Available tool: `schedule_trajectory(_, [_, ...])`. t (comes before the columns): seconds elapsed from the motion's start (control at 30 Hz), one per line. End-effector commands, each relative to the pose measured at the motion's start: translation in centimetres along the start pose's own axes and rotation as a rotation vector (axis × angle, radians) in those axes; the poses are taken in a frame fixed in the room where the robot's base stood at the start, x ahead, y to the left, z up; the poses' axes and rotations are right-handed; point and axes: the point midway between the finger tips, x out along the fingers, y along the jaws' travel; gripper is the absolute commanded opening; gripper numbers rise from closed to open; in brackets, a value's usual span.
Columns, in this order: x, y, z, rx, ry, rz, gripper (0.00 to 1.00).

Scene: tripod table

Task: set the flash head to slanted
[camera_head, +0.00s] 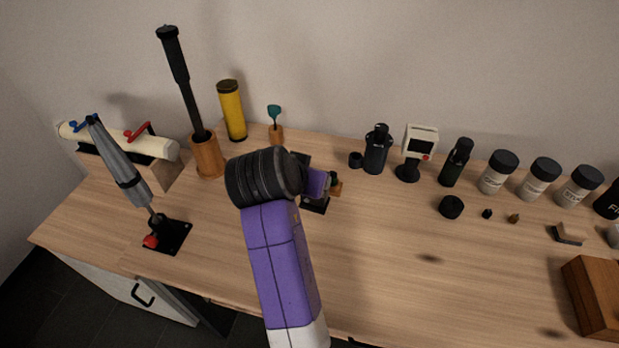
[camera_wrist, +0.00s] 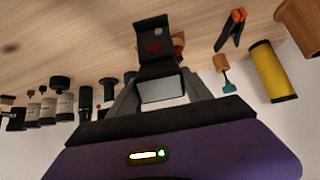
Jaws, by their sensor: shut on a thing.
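The flash stands on the table, mostly hidden behind my gripper (camera_head: 317,184) in the head view. Only its black foot (camera_head: 314,205) shows clearly there. In the wrist view, turned upside down, its black body (camera_wrist: 155,45) with a dull red mark rises above the pale panel of the flash head (camera_wrist: 163,90). My gripper's two grey fingers flank this head and are shut on it. The head's exact tilt is hard to tell from these views.
A white screen device (camera_head: 419,147) and several jars (camera_head: 498,172) line the back right. The front middle tabletop is clear.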

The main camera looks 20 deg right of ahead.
Motion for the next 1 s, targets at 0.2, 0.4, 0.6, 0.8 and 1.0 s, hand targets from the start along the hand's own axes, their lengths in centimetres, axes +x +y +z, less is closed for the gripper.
schedule_trajectory(0.2, [0.12,0.07,0.29,-0.001,0.012,0.003,0.18])
schedule_trajectory(0.4, [0.13,0.09,0.30,-0.001,0.011,0.004,0.18])
schedule_trajectory(0.6, [0.12,0.07,0.27,-0.001,0.012,0.003,0.80])
schedule_trajectory(0.8, [0.07,0.05,0.20,-0.001,0.013,0.002,0.80])
schedule_trajectory(1.0, [-0.55,0.00,0.15,-0.001,0.015,0.001,0.80])
